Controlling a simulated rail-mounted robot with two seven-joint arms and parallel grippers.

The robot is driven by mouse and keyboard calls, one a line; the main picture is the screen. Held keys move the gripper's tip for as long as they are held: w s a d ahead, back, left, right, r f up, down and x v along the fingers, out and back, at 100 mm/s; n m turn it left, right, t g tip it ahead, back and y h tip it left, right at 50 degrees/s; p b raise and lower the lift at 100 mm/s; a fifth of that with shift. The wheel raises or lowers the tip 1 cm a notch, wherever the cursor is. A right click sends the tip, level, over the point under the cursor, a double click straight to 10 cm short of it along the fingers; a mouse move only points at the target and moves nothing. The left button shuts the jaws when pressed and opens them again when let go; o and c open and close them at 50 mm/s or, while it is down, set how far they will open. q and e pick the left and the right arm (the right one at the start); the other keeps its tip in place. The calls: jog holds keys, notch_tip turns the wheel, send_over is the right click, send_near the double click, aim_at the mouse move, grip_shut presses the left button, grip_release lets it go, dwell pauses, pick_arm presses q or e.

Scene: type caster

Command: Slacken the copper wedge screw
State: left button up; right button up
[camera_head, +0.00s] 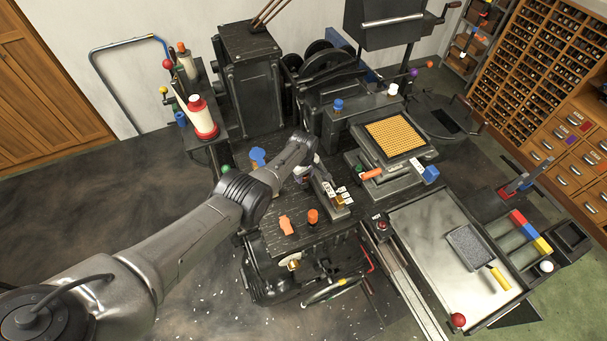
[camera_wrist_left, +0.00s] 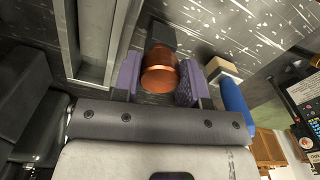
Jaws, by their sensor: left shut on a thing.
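The copper wedge screw (camera_wrist_left: 160,72) shows in the left wrist view as a round, shiny copper knob. My left gripper (camera_wrist_left: 160,82) has its two purple-padded fingers on either side of it, shut on it. In the head view my left gripper (camera_head: 312,172) is low over the dark machine bench, beside a small block with white labels (camera_head: 337,192). I cannot make out the copper screw in the head view; my arm and gripper seem to cover that spot. My right gripper is in neither view.
An orange knob (camera_head: 313,215) and an orange piece (camera_head: 286,226) are on the bench front. A blue handle (camera_head: 258,156) is behind my wrist. A tray of gold type (camera_head: 398,135) and a grey table (camera_head: 440,225) are to the right. A blue cylinder (camera_wrist_left: 235,101) is close beside the gripper.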

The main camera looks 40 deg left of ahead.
pick_arm(q)
jog(key=shift+f+n, duration=0.15)
jog(key=shift+n, duration=0.35)
jog(key=o, duration=0.6)
jog(key=shift+o, duration=0.2)
jog(key=shift+r, duration=0.2)
notch_tip(320, 180, up, 6)
jog(key=p, duration=0.5)
jog(key=shift+r, duration=0.1)
notch_tip(320, 180, up, 7)
jog(key=p, duration=0.2)
jog(key=shift+r, duration=0.15)
